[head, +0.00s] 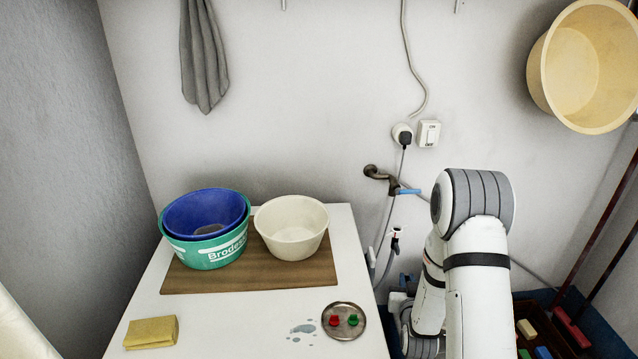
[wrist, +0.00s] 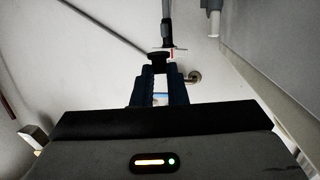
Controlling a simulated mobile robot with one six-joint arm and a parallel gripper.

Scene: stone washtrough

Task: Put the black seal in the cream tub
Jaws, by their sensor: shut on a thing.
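The cream tub (head: 292,243) stands upright on a brown board on the white worktop in the head view, and its inside looks empty. My gripper (wrist: 160,72) shows in the wrist view with its dark fingers close together. A small black piece (wrist: 159,57), which looks like the black seal, is between the fingertips.
A blue bowl (head: 205,211) sits inside a green tub (head: 213,254), left of the cream tub. A round metal dish (head: 345,333) holds a red and a green piece. A tap (head: 380,180) and hose are behind my arm.

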